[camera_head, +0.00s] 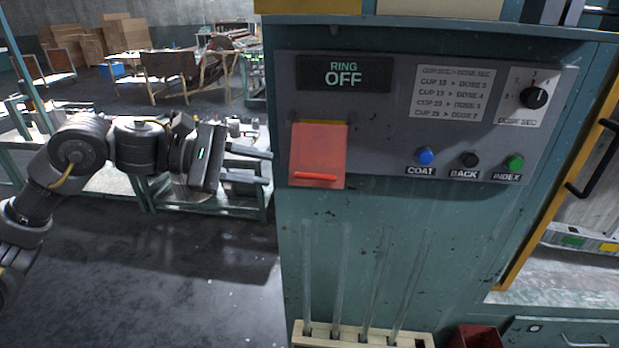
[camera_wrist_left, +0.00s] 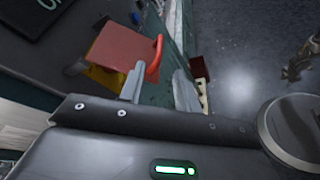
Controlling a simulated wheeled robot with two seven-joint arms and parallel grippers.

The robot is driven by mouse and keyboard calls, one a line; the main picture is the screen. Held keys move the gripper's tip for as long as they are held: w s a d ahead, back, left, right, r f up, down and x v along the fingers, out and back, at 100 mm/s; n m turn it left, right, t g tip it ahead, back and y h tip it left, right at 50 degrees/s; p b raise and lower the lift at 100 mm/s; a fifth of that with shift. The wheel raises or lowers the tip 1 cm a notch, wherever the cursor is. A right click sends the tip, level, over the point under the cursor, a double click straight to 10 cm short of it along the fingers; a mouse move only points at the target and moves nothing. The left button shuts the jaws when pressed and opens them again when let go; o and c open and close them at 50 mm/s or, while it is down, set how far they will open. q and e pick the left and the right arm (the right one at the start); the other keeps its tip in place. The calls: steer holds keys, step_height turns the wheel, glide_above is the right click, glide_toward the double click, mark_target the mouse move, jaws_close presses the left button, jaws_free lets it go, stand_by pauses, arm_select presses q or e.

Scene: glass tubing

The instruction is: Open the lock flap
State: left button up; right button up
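The lock flap (camera_head: 318,150) is a red plate hanging down over the left part of the grey control panel, with a bright red bar handle (camera_head: 315,177) along its lower edge. My left gripper (camera_head: 269,168) is just left of the flap at about handle height, its two fingers apart and pointing at it. In the left wrist view the gripper (camera_wrist_left: 160,82) is open and empty. The flap (camera_wrist_left: 115,45) and its handle (camera_wrist_left: 155,60) lie just beyond the fingertips, the handle roughly in line with the gap. Something yellow shows behind the flap. My right gripper is out of view.
The grey panel (camera_head: 395,130) has a "RING OFF" display (camera_head: 344,74), blue, black and green buttons and a dial (camera_head: 534,97). Glass tubes stand in a pale rack (camera_head: 320,338) below the flap. A yellow door frame is at the right. Floor is open at left.

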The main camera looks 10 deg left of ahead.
mark_target(308, 174)
arm_select(q)
steer(key=p+x, duration=0.2)
steer(key=x, duration=0.2)
steer(key=p+x, duration=0.3)
steer(key=x, duration=0.2)
steer(key=shift+w+d+r, duration=0.1)
steer(key=shift+d+r, duration=0.1)
steer(key=shift+w+d+f, duration=0.2)
steer(key=shift+d+f, duration=0.15)
steer(key=shift+d, duration=0.25)
steer(key=shift+c, duration=0.4)
